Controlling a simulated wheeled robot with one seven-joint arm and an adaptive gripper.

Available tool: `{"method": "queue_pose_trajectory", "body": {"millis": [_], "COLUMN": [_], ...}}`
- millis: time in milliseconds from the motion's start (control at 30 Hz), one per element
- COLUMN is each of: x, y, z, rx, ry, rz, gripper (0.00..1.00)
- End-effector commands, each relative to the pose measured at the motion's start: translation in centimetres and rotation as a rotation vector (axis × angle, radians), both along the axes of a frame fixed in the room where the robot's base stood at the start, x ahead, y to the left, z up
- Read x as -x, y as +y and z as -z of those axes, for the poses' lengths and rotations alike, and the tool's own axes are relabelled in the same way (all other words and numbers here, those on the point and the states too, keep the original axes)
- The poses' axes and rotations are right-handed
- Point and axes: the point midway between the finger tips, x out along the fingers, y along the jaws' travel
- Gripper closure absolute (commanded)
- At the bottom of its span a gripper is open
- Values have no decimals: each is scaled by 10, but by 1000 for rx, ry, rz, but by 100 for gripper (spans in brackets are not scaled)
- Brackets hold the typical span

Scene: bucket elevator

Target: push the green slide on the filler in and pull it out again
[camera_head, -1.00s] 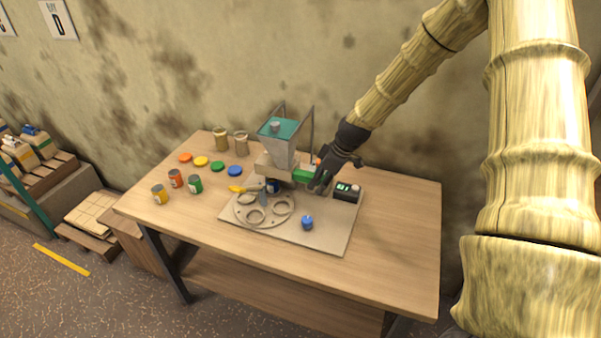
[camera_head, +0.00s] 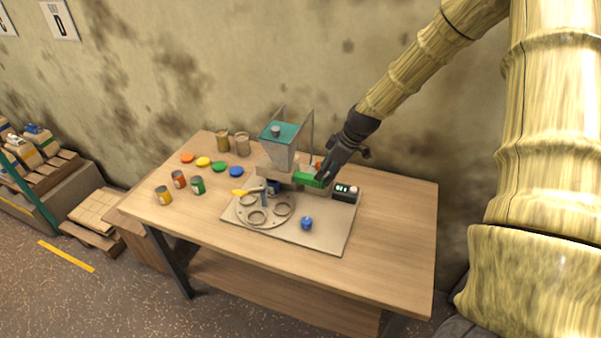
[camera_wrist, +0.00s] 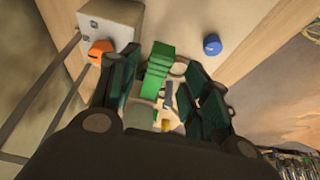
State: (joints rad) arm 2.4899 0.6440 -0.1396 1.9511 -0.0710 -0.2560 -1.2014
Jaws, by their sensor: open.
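The filler has a grey hopper with a teal top (camera_head: 279,140) and stands on the grey plate at the back of the table. Its green slide (camera_head: 307,179) sticks out to the right of the filler body. My gripper (camera_head: 324,177) is at the slide's outer right end. In the wrist view the green slide (camera_wrist: 158,68) lies between the dark fingers of my open gripper (camera_wrist: 165,98), nearer the left finger. Whether a finger touches the slide I cannot tell. How deep the slide sits inside the filler is hidden.
A control box (camera_head: 346,192) stands right of the slide, with a blue knob (camera_head: 306,223) in front. A ring-holed turntable (camera_head: 262,224) sits at the plate's left. Cans, coloured lids and jars (camera_head: 222,140) stand farther left. The table's right side is clear.

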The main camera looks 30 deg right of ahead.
Motion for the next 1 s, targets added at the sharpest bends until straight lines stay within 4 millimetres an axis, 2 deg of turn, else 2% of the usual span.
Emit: {"method": "queue_pose_trajectory", "body": {"millis": [633, 1000], "x": [0, 0], "y": [0, 0], "z": [-56, -58], "rx": [-1, 0], "ry": [-1, 0], "rz": [1, 0], "gripper": [53, 53]}}
